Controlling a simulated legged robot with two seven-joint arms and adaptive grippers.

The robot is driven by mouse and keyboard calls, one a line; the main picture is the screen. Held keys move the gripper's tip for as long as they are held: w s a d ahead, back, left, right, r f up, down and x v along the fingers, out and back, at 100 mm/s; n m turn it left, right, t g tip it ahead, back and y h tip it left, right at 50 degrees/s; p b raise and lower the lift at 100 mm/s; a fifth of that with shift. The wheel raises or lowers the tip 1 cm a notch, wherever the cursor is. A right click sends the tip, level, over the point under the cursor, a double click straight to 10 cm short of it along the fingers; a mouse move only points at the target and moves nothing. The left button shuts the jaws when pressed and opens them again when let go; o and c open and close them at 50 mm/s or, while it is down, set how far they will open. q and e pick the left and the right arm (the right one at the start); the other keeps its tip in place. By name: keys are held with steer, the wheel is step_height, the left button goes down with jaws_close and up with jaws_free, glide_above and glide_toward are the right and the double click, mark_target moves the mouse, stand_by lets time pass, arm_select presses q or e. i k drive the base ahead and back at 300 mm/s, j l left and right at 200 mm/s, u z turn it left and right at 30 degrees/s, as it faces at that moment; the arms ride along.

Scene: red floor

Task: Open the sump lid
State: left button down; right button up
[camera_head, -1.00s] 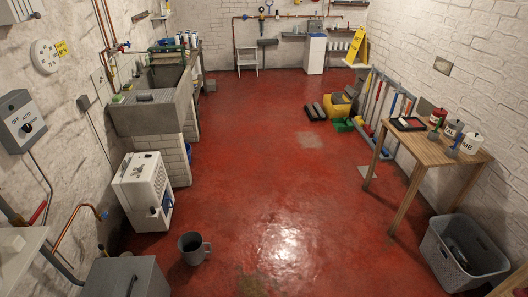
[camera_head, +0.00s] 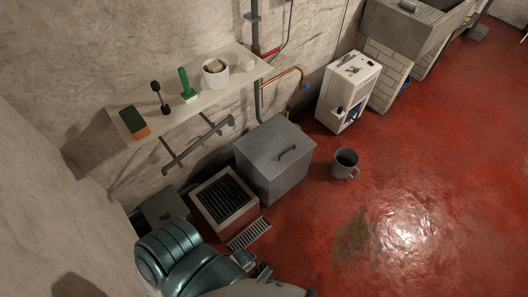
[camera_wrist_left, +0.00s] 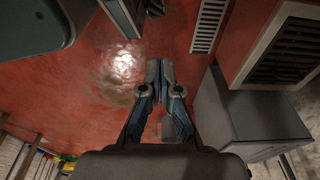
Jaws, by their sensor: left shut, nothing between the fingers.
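A grey box side also shows at the right of the left wrist view (camera_wrist_left: 258,117). A lower dark grey box (camera_head: 163,207) sits by the wall, partly behind my teal left arm; I cannot tell which one is the sump. My left gripper (camera_wrist_left: 159,66) is shut and empty, its fingertips together above the red floor, apart from the boxes. Its fingers are not clear in the head view. My right gripper is out of view.
A pale-framed grille box (camera_head: 224,203) and a floor grate (camera_head: 249,233) sit beside the grey box. A grey mug-shaped bucket (camera_head: 345,163) stands right of it. A shelf (camera_head: 150,125) and pipe rail (camera_head: 190,150) project above. The red floor at right is open.

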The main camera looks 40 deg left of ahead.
mark_target(273, 146)
steer(key=i+l+u, duration=0.3)
steer(key=u, duration=0.2)
steer(key=i+l+u, duration=0.25)
steer(key=l+u, duration=0.2)
steer(key=i+l+u, duration=0.2)
steer(key=l+u, duration=0.3)
steer(key=j, duration=0.1)
